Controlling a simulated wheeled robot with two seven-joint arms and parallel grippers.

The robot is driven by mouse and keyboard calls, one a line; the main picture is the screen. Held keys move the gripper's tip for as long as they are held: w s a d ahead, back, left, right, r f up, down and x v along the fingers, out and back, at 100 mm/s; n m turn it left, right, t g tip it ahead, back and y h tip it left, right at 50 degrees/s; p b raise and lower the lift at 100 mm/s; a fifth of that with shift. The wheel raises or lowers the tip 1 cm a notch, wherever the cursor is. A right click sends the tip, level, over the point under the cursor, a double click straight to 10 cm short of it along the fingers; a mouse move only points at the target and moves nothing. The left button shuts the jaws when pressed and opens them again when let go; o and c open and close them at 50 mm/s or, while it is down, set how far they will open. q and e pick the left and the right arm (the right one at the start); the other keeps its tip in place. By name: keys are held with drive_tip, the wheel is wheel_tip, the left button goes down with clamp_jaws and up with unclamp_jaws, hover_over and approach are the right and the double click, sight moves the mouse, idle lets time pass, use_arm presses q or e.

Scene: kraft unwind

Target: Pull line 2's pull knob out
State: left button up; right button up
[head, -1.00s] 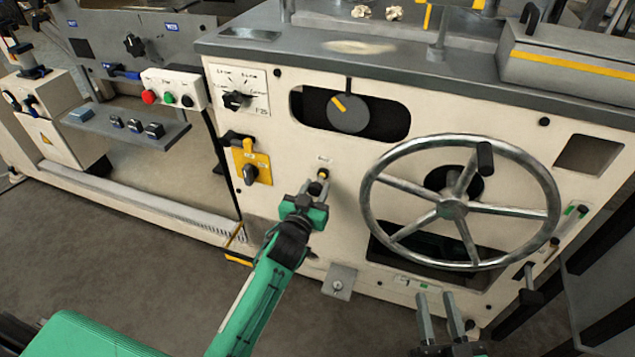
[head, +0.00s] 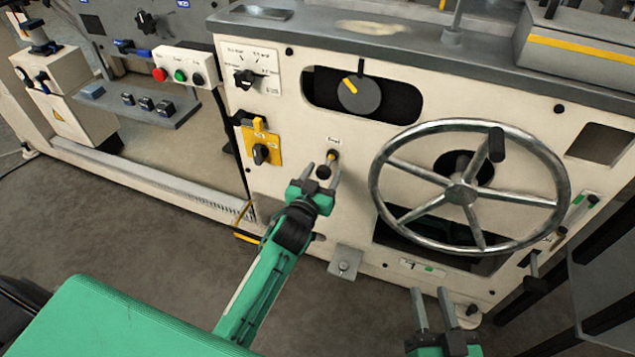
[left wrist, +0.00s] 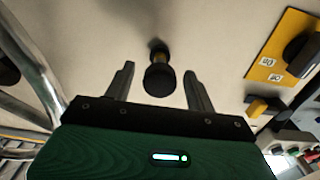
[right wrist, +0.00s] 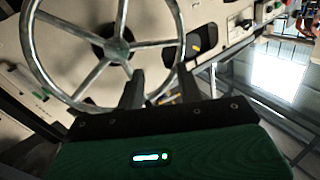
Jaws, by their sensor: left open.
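The pull knob (head: 323,172) is a black round head on a yellow-brass stem, below a small label on the cream panel. In the left wrist view the knob (left wrist: 160,80) stands out from the panel, with the brass stem showing behind its head. My left gripper (head: 322,175) is open, with one finger on each side of the knob. In the left wrist view the left gripper (left wrist: 157,92) shows a gap between each finger and the knob. My right gripper (head: 432,305) is open and empty, low in front of the handwheel; it also shows in the right wrist view (right wrist: 155,90).
A large metal handwheel (head: 468,192) is right of the knob. A yellow plate with a black switch (head: 261,148) is to its left, and a dial (head: 358,94) is above. A small grey bracket (head: 345,262) sticks out below.

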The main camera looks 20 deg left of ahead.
use_arm(q)
drive_tip(key=shift+s, duration=0.35)
drive_tip(key=s+p, duration=0.2)
drive_tip(key=s, duration=1.1)
drive_tip(key=shift+a, duration=0.2)
use_arm(e)
drive_tip(key=s+f+g+h, duration=0.1)
drive_tip(key=s+f+g, duration=0.2)
drive_tip(key=f+g, duration=0.1)
drive_tip(key=shift+a+f, duration=0.15)
drive_tip(key=shift+f, duration=0.7)
